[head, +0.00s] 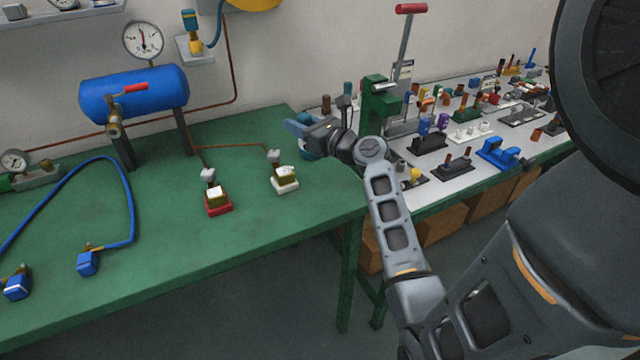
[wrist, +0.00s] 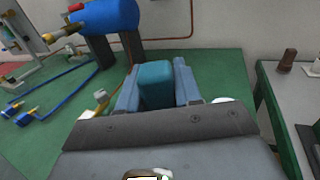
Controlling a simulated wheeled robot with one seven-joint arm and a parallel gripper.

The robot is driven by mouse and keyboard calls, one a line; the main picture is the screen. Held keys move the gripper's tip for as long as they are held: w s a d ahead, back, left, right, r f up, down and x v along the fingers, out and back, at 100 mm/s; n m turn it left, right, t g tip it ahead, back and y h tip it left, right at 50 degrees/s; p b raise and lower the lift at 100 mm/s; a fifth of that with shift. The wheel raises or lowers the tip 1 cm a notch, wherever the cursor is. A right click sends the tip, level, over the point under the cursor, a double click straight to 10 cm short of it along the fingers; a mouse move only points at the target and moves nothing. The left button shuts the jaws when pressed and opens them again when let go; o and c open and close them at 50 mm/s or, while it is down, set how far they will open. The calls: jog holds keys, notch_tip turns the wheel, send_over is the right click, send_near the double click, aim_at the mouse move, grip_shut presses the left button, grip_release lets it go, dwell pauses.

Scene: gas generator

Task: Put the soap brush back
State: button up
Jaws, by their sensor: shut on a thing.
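My gripper (head: 303,130) is over the back right part of the green table, near its right edge. In the wrist view my gripper (wrist: 157,68) is shut on a teal, block-shaped thing (wrist: 157,88), which I take to be the soap brush. The teal thing sits between the two blue-grey fingers.
The green table (head: 170,265) bears a blue tank (head: 134,94), a blue hose (head: 131,200), a red-based block (head: 217,203) and a white-based block (head: 285,182). Right of it, a crowded grey table holds many small parts and a green press (head: 377,100). The green table's front middle is clear.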

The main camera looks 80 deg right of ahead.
jog(key=s+d+f+m+g+h+b, duration=0.1)
jog(key=s+d+m+g+h+b, duration=0.15)
jog(key=s, duration=0.65)
jog(key=s+d+f+m+g+h+b, duration=0.1)
jog(key=s+d+m+h+b, duration=0.2)
jog(key=s, duration=0.7)
jog(key=shift+n+g, duration=0.25)
jog(key=shift+n, duration=0.4)
jog(key=w+f, duration=0.2)
jog(key=w, duration=0.1)
jog(key=w+a+f, duration=0.1)
jog(key=w+f, duration=0.1)
jog(key=w, duration=0.2)
jog(key=w+a+f, duration=0.1)
jog(key=w+f, duration=0.1)
jog(key=w, duration=0.1)
jog(key=shift+w+a+f, duration=0.2)
jog(key=shift+w, duration=0.1)
jog(key=shift+w+f+b, duration=0.1)
jog(key=shift+f+b, duration=0.65)
jog(key=shift+f, duration=1.3)
jog(key=shift+f, duration=0.15)
jog(key=o, duration=1)
jog(key=shift+o, duration=0.2)
jog(key=v, duration=0.4)
jog(key=b+v, duration=0.1)
jog(key=v, duration=0.7)
jog(key=shift+r, duration=0.3)
